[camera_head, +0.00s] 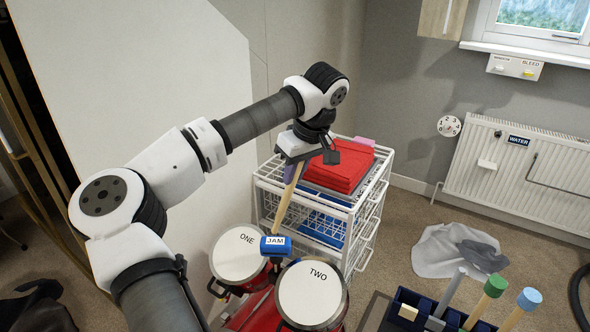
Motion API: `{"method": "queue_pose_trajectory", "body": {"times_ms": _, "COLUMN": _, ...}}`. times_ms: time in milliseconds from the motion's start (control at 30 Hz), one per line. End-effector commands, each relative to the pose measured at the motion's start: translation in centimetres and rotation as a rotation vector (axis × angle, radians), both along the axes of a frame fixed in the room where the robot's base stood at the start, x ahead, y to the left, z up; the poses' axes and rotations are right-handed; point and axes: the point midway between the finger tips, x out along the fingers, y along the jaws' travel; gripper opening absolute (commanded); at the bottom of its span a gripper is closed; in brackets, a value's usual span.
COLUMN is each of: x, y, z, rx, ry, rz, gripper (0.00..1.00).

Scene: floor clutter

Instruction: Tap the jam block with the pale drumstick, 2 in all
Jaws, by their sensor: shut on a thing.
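My gripper (306,159) is shut on the pale drumstick (289,199), above the drums and in front of the white rack. The drumstick is a plain tan stick that slants down and slightly left from the jaws. Its lower end is at the back edge of the blue jam block (275,246), which carries a white label reading JAM. I cannot tell whether the tip touches the block or is just above or behind it. The block sits between a white-topped drum marked ONE (238,252) and another marked TWO (311,296).
A white wire rack (366,211) holding red and blue folded cloths stands close behind the drums. A dark blue holder (398,298) with several sticks, green- and blue-tipped ones among them, is at the lower right. Grey cloths (449,248) lie on the carpet near the radiator (519,175).

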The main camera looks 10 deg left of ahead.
Motion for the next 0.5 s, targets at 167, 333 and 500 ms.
{"method": "queue_pose_trajectory", "body": {"times_ms": 167, "x": 0.0, "y": 0.0, "z": 0.1, "rx": 0.000, "ry": 0.000, "rz": 0.000, "gripper": 0.00}}
{"method": "queue_pose_trajectory", "body": {"times_ms": 333, "x": 0.0, "y": 0.0, "z": -0.8, "rx": 0.000, "ry": 0.000, "rz": 0.000, "gripper": 0.00}}
{"method": "queue_pose_trajectory", "body": {"times_ms": 500, "x": 0.0, "y": 0.0, "z": -3.1, "rx": 0.001, "ry": 0.001, "rz": -0.001, "gripper": 0.00}}
